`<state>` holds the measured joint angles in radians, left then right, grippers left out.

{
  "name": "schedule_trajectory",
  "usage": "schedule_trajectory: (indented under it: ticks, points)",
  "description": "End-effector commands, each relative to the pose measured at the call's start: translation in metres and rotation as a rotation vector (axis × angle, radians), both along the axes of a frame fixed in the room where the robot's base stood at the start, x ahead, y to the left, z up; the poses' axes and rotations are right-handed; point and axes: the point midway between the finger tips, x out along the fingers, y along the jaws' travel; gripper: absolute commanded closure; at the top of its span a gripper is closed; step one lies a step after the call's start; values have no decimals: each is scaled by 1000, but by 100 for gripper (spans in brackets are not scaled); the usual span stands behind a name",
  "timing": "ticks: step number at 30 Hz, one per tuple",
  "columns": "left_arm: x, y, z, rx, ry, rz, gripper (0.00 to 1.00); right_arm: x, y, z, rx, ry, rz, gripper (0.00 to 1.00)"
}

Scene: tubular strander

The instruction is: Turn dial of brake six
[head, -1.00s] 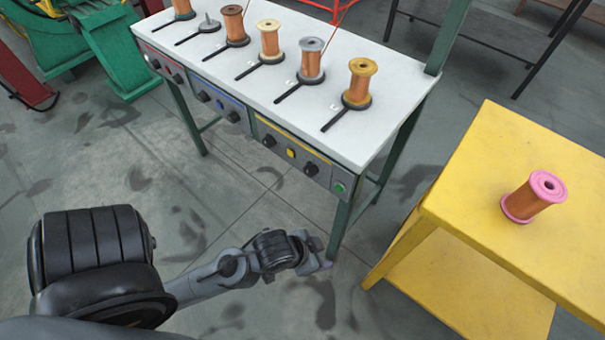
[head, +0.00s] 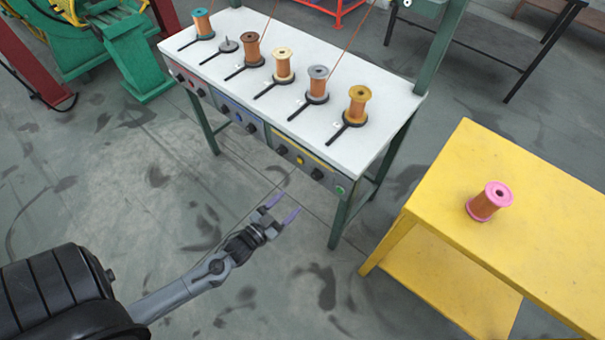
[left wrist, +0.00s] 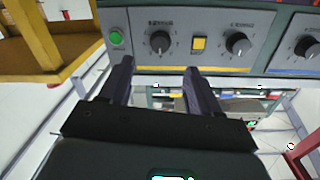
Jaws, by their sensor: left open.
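The end dial on the yellow-striped panel, beside the green button, shows in the head view (head: 317,174) and the left wrist view (left wrist: 159,42). I take it as brake six's dial, in line with the gold-flanged spool (head: 357,105). The panel's other dial (head: 282,150) is across a yellow button; it also shows in the wrist view (left wrist: 238,43). My left gripper (head: 284,206) is open and empty, short of the panel front. In the wrist view its fingertips (left wrist: 157,67) are apart, just below the end dial, not touching it. My right gripper is not in view.
The white bench (head: 232,75) carries several spools on black brake arms. A green button (left wrist: 116,38) sits beside the end dial. A bench leg (head: 338,222) stands near the gripper. A yellow table (head: 440,190) with a pink spool (head: 490,201) is at right.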

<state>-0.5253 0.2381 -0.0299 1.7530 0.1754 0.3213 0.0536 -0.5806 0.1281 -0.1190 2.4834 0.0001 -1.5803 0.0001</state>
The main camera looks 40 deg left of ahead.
Motion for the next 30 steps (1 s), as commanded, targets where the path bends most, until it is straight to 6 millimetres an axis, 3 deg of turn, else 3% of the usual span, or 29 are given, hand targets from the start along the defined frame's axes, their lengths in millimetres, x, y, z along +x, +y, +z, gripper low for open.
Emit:
schedule_trajectory:
  ticks: [1,8,22,30]
  points:
    - [2,0,8,2,-2,-1,38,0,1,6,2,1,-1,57]
    - [19,0,8,1,-6,-2,38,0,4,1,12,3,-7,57]
    - [90,1,8,0,-4,-2,38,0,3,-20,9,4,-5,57]
    - [108,2,9,0,-2,-2,38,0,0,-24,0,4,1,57]
